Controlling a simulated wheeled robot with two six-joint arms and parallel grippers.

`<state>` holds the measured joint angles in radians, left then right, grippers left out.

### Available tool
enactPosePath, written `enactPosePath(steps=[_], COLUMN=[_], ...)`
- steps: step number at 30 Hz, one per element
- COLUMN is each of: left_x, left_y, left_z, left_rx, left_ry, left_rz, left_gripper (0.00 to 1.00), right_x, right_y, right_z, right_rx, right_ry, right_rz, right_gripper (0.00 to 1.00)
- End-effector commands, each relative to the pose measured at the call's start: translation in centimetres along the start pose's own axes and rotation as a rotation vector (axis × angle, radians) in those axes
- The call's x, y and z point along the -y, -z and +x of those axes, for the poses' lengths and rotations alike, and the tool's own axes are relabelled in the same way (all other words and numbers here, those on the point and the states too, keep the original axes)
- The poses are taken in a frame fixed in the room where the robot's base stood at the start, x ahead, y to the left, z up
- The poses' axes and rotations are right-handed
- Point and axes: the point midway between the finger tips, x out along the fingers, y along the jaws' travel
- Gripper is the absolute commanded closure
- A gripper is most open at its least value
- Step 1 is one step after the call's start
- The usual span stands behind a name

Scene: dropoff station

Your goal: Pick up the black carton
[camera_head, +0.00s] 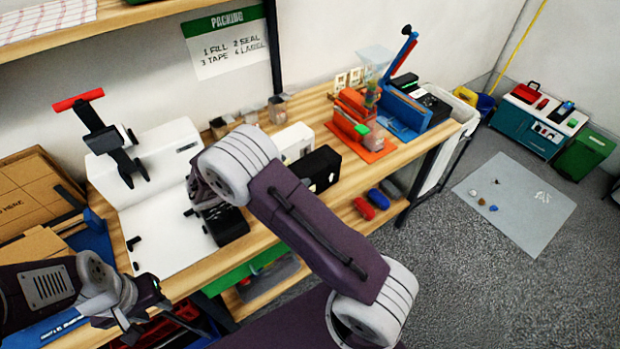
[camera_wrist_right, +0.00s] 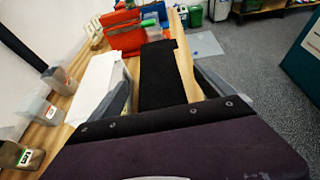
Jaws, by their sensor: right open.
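The black carton (camera_head: 320,168) stands on the wooden table in the head view, beside a white carton (camera_head: 293,142); my right arm hides its left part. In the right wrist view the black carton (camera_wrist_right: 163,75) lies ahead, between the two spread fingers of my right gripper (camera_wrist_right: 165,92). The right gripper is open, and wood shows between the carton and the right-hand finger.
The white carton (camera_wrist_right: 97,85) is close on the left. Clear cups (camera_wrist_right: 60,80) line the wall side.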

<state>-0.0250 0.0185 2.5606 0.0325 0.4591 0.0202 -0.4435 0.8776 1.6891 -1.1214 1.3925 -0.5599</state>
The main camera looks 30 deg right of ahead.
Motion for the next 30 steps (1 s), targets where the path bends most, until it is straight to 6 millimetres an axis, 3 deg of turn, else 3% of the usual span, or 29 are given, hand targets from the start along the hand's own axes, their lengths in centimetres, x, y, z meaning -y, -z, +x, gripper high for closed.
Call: enactPosePath(steps=[3,7,15,22,23,30], left_x=[0.0,0.0,0.0,0.0,0.0,0.0], left_y=[0.1,0.1,0.2,0.2,0.2,0.2], left_z=[-0.4,-0.6,-1.5,-1.4,-1.4,-1.4], left_rx=[0.0,0.0,0.0,0.0,0.0,0.0], left_ry=[0.0,0.0,0.0,0.0,0.0,0.0], left_rz=[0.0,0.0,0.0,0.0,0.0,0.0], left_gripper=[0.64,0.64,0.64,0.64,0.64,0.64], right_x=[0.0,0.0,-0.1,-0.1,-0.1,-0.1], right_y=[-0.1,-0.1,0.0,0.1,0.1,0.1], right_z=[1.6,2.4,6.7,7.0,7.0,6.9], right_rx=[0.0,0.0,-0.002,-0.001,-0.001,-0.001], right_ry=[0.003,0.002,0.002,0.0,0.0,0.001], right_rz=[0.0,0.001,0.001,0.002,0.002,0.002], right_gripper=[0.07,0.07,0.07,0.07,0.13,0.8])
